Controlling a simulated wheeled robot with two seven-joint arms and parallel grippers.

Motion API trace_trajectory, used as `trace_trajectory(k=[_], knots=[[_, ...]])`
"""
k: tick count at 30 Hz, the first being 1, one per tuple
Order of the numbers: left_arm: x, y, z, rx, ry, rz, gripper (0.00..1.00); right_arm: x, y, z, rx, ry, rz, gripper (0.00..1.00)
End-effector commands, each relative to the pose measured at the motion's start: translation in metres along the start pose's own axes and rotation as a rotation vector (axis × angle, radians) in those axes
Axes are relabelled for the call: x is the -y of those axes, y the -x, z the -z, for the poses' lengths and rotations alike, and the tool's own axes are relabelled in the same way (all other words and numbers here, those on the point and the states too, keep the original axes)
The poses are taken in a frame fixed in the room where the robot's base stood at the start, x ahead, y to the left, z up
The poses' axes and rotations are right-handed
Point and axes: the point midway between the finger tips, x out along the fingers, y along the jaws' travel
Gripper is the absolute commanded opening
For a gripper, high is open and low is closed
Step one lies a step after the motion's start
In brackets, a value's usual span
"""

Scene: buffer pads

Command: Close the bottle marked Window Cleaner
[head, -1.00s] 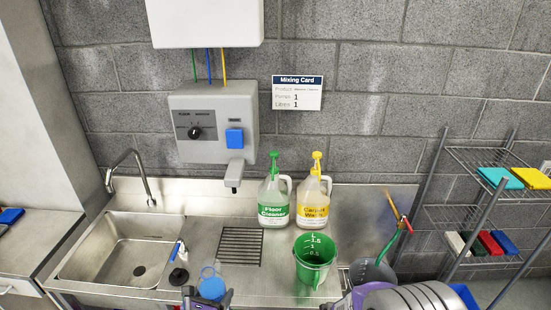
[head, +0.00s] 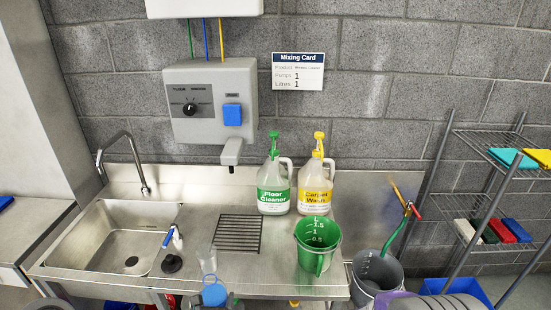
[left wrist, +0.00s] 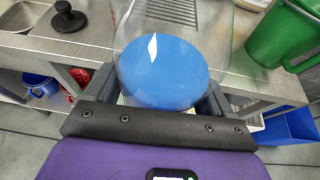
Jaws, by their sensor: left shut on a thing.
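No bottle marked Window Cleaner is readable in these frames. On the counter at the wall stand a green-labelled Floor Cleaner bottle (head: 273,188) and a yellow-labelled Carpet Wash bottle (head: 315,187), each with a pump top. My left gripper (left wrist: 160,100) is shut on a clear container with a round blue area (left wrist: 165,72). That blue area also shows at the bottom of the head view (head: 214,295), where the fingers are mostly cut off. I cannot tell if the blue is liquid or a solid part. My right gripper is out of view; only part of my right arm shows.
A green measuring jug (head: 317,245) stands at the counter's right front, with a grey bucket (head: 378,272) beyond the counter's right end. The sink (head: 125,240) is at left. A clear cup-like shape (head: 207,259) shows near the drain rack (head: 238,234). A wire shelf is at right.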

Motion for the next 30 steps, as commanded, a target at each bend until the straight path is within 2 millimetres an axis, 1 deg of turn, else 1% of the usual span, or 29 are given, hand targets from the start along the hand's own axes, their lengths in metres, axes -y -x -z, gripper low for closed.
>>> trace_trajectory(k=[14,17,20,23,26,30], knots=[[0.001,0.0,-0.002,0.005,-0.001,0.003,0.23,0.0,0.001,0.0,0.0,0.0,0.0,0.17],[0.004,0.0,-0.001,0.004,-0.007,0.019,0.23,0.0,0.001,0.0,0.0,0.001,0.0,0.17],[0.013,0.001,0.0,0.004,-0.024,0.06,0.23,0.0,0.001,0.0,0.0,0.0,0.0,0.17],[0.028,0.002,0.004,0.003,-0.053,0.131,0.23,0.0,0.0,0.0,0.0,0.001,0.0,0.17],[0.048,0.004,0.008,0.003,-0.092,0.227,0.23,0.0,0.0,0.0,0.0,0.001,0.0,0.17],[0.079,0.006,0.013,0.004,-0.154,0.378,0.23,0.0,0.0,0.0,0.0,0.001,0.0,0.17]])
